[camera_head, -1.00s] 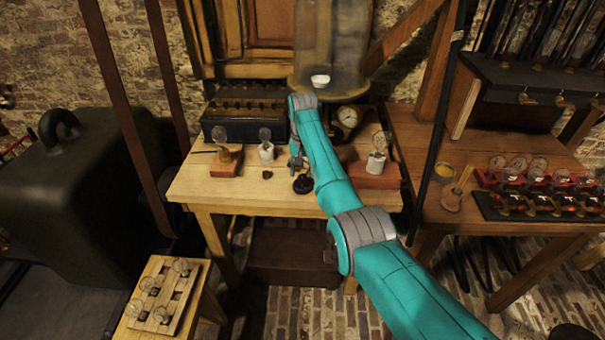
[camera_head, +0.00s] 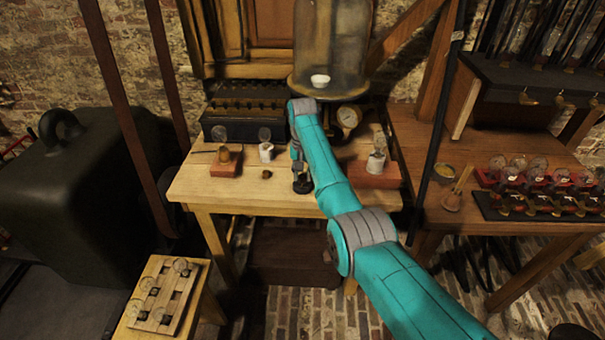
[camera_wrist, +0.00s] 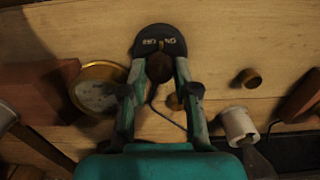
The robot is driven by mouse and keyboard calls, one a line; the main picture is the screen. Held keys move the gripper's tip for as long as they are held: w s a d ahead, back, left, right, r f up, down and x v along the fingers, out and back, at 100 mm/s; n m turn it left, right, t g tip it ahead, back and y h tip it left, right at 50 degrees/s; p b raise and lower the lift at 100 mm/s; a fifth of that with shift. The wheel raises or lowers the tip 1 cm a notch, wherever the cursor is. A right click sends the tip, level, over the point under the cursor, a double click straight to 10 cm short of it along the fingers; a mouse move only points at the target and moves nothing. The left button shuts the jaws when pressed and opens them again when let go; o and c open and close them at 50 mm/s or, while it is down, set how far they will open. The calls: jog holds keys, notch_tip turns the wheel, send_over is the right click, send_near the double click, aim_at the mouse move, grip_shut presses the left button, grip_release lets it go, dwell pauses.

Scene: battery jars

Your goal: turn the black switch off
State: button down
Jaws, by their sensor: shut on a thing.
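The black switch (camera_wrist: 148,34) is a round dark base with pale markings, on the light wooden table near its front edge. A dark knob (camera_wrist: 159,69) stands out from it. My gripper (camera_wrist: 161,72) has its two fingers on either side of this knob and is shut on it. In the head view the switch (camera_head: 303,188) is a small black disc, partly covered by my gripper (camera_head: 300,179) coming down from above.
A round brass gauge (camera_wrist: 98,88), a white cylinder (camera_wrist: 238,124) and a small brass knob (camera_wrist: 249,77) lie near my fingers. A dark wire runs by the switch. A glass bell jar (camera_head: 330,45) stands behind. The table's front left (camera_head: 240,193) is clear.

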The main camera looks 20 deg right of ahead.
jog(key=shift+n, duration=0.3)
jog(key=n, duration=0.4)
jog(key=shift+n, duration=2.8)
jog(key=shift+a, duration=0.1)
jog(key=c, duration=0.9)
grip_release()
jog(key=shift+o, duration=0.2)
